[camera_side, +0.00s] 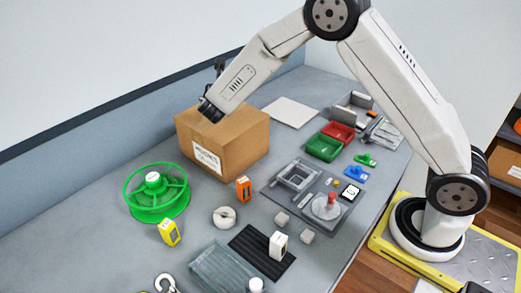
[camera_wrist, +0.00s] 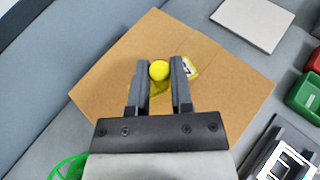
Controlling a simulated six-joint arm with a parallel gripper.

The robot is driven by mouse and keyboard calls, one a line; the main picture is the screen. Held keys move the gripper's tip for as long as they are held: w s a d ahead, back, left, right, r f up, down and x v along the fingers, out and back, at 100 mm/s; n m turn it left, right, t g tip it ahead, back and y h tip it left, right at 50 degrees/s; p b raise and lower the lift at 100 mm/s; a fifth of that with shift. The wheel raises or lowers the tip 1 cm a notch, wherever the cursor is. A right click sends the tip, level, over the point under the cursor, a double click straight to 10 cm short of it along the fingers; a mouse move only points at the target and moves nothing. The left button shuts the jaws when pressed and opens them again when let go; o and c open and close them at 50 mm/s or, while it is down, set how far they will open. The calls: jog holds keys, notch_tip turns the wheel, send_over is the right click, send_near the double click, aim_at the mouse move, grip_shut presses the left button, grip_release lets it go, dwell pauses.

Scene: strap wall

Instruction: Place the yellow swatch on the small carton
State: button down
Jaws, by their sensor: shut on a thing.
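A brown cardboard carton (camera_side: 221,143) with a white label stands near the back wall in the side view. Its bare top fills much of the wrist view (camera_wrist: 115,65). My gripper (camera_side: 208,112) points down over the left part of the carton's top. In the wrist view, its two fingers are shut on a round yellow knob (camera_wrist: 159,70). A flat yellow swatch (camera_wrist: 190,66) with a small dark-and-white mark shows under and beside the right finger, seemingly part of the same thing. The fingers hide part of it. I cannot tell whether it touches the carton.
A green spoked wheel (camera_side: 157,194) stands left of the carton, an orange box (camera_side: 243,188) in front. A white sheet (camera_side: 291,112) lies behind right. Red (camera_side: 338,131) and green (camera_side: 324,148) bins and a grey fixture tray (camera_side: 272,186) are to the right.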

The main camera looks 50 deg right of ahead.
jog(key=shift+w+f, duration=0.2)
jog(key=shift+f, duration=1.5)
jog(key=shift+f, duration=0.1)
jog(key=c, duration=0.5)
grip_release()
jog(key=shift+s, duration=0.1)
jog(key=v, duration=1.2)
